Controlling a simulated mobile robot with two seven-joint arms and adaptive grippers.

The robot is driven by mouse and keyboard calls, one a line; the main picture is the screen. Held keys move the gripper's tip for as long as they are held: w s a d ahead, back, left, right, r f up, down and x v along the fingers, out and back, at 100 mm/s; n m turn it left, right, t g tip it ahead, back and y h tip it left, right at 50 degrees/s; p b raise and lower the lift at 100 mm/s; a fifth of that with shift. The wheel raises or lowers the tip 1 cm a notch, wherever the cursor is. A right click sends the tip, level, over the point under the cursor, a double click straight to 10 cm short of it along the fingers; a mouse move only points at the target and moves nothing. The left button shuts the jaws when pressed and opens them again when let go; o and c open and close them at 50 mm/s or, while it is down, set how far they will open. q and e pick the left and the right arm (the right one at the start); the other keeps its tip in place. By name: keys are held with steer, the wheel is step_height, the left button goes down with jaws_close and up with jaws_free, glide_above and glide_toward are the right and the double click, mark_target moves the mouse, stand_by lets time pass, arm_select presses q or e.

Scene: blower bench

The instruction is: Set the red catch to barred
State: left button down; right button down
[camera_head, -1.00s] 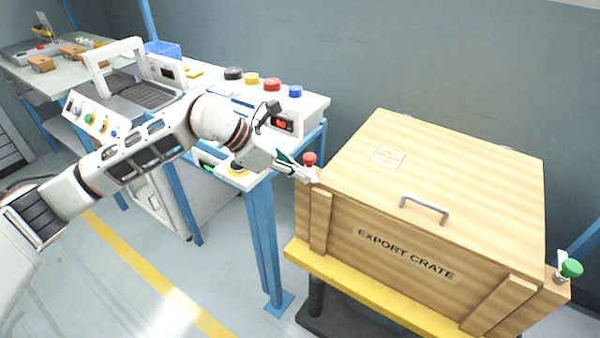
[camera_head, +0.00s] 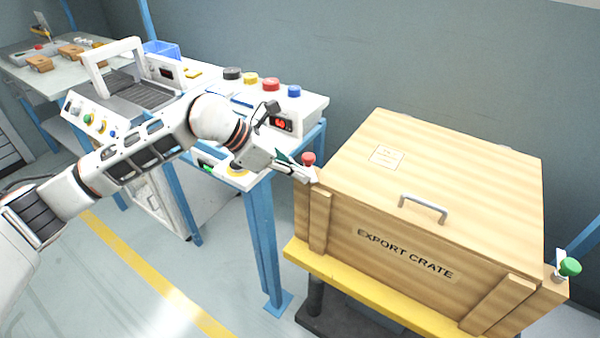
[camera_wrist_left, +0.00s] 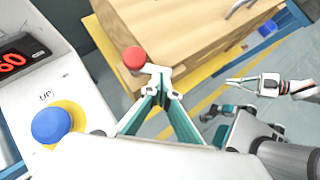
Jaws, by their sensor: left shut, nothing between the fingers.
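The red catch (camera_head: 308,158) has a round red knob and sits at the left end of the wooden export crate (camera_head: 340,243), by the lid's edge. Its red knob also shows in the left wrist view (camera_wrist_left: 134,58). My left gripper (camera_head: 312,177) is shut and empty, its tips just below and beside the knob. In the left wrist view its closed tips (camera_wrist_left: 156,71) are right of the knob; I cannot tell whether they touch the catch. The catch's lower part is hidden by the fingers. My right gripper (camera_wrist_left: 234,82) shows small at the right of the wrist view.
A green-knobbed catch (camera_head: 570,267) is at the crate's right end. The lid (camera_head: 455,165) is down, with a grey handle (camera_head: 424,208). Left of the crate stands a blue-legged bench with a button console (camera_head: 312,103), close behind my left arm.

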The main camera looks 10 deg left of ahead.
arm_select(q)
steer(key=shift+w, duration=0.1)
arm_select(e)
steer(key=shift+f, duration=0.1)
arm_select(q)
steer(key=shift+w+a, duration=0.25)
steer(key=shift+w, duration=0.4)
arm_select(e)
steer(key=shift+s+f, duration=0.4)
